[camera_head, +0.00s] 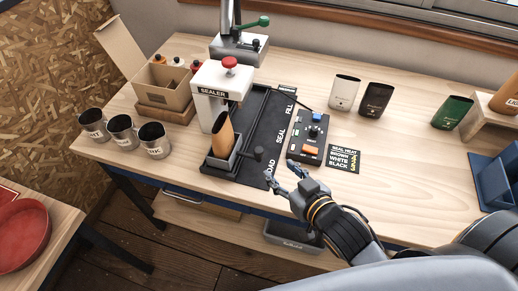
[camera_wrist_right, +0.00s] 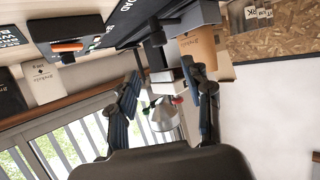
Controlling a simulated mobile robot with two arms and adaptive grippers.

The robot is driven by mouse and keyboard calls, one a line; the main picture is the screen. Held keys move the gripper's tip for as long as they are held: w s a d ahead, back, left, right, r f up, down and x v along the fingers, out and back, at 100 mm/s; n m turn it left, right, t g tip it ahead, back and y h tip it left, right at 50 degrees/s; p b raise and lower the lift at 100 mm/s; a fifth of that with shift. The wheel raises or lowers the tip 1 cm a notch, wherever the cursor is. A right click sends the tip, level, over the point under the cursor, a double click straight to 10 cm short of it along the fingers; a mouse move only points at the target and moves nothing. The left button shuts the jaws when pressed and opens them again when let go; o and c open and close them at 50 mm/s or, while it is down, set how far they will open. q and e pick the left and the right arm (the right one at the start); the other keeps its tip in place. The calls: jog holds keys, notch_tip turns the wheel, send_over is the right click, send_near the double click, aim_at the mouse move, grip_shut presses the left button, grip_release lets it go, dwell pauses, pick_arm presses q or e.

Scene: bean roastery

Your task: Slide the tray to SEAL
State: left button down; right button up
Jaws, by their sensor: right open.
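The dark tray (camera_head: 217,161) sits at the front of the black rail plate (camera_head: 262,128), level with the LOAD label; it holds an upright, slightly tilted brown bag (camera_head: 222,137). SEAL is printed mid-plate, FILL at the back. A dark knobbed handle (camera_head: 257,156) stands at the tray's right side. My right gripper (camera_head: 283,172) is open and empty, just right of and in front of the handle, apparently apart from it. In the right wrist view the handle (camera_wrist_right: 157,38) shows beyond the spread fingers, with the bag (camera_wrist_right: 198,42) to its right. My left gripper is not in view.
The white SEALER press (camera_head: 219,88) with a red knob stands left of the rail, behind the bag. A control box (camera_head: 309,138) with an orange switch lies close right of the rail, beside a SEAL HEAT card (camera_head: 343,158). Metal mugs (camera_head: 122,130) stand at left.

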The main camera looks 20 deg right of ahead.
aim_at(260, 151)
jog(key=p+x, duration=0.2)
jog(key=x, duration=1.1)
jog(key=shift+f, duration=0.15)
grip_shut()
